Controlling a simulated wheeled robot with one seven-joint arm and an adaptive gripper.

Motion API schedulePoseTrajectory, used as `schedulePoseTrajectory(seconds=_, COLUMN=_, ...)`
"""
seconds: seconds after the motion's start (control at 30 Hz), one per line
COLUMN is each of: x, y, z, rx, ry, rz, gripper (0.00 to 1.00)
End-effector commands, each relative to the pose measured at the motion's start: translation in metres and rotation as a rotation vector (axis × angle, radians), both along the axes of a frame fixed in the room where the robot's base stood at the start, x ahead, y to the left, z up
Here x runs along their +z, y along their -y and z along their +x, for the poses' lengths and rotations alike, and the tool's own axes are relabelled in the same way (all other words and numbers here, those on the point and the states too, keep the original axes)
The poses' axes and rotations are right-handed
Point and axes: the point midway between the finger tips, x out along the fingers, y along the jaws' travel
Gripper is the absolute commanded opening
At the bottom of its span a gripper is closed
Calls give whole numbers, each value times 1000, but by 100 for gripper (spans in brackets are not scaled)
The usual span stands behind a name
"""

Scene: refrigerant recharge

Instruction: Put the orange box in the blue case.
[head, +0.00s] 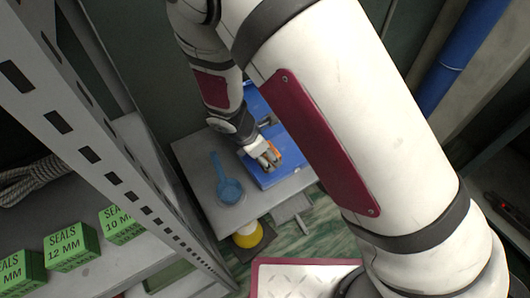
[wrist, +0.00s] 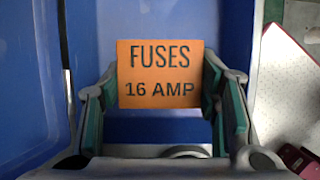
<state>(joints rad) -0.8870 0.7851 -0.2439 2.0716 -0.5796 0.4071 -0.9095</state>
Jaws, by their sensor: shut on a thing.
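The orange box (wrist: 160,72), marked "FUSES 16 AMP", is held between the two fingers of my gripper (wrist: 162,100) in the wrist view. Blue surfaces of the blue case (wrist: 215,22) surround it there. In the head view my gripper (head: 268,160) is over the open blue case (head: 287,166), which stands on a grey table. A bit of the orange box (head: 272,150) shows between the fingers. My arm hides part of the case. I cannot tell whether the box touches the case floor.
A blue scoop (head: 228,185) lies on the grey table (head: 195,160), left of the case. A metal shelf (head: 95,275) at the left holds green seal boxes (head: 72,247) and a coiled rope (head: 35,178). A yellow object (head: 248,235) is below the table's front edge.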

Motion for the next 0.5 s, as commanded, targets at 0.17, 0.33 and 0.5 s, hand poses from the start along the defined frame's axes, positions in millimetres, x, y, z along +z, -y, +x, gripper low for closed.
schedulePoseTrajectory(seconds=0.17, x=-4, y=0, z=0, rx=0, ry=0, rz=0, gripper=27)
schedulePoseTrajectory(seconds=0.33, x=-7, y=0, z=0, rx=1, ry=0, rz=0, gripper=27)
schedulePoseTrajectory(seconds=0.5, x=-8, y=0, z=0, rx=1, ry=0, rz=0, gripper=72)
